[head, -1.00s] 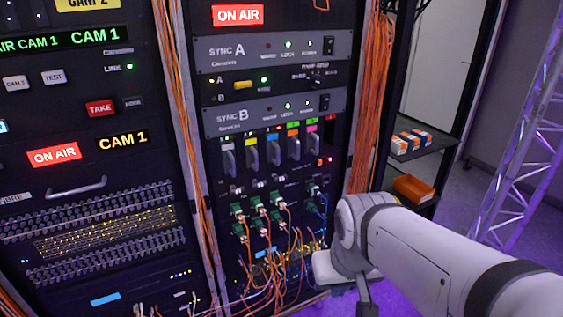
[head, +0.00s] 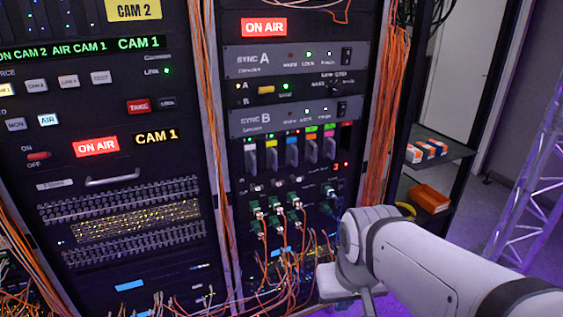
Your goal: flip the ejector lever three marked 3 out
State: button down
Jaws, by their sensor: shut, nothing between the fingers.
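A row of upright card modules with grey handles sits below the SYNC B unit (head: 285,121) in the head view. The third card from the left (head: 291,152) has a blue tag. Small pale parts, possibly the ejector levers (head: 279,183), run in a line below the cards. They are too small to read their numbers or tell their positions. A small red 3 (head: 337,167) glows at the right end of the row. My arm comes in from the lower right, and its bent joint is right of and below the cards. My gripper's fingers do not show.
Green connectors (head: 293,198) with orange cables hang below the cards. Loose orange cables (head: 384,120) run down the rack's right side. A shelf at right holds small boxes (head: 427,150) and an orange tray (head: 429,198). A metal truss (head: 535,200) stands far right.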

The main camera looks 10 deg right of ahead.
aim_at(295, 178)
jog(key=i, duration=0.9)
jog(key=z, duration=0.05)
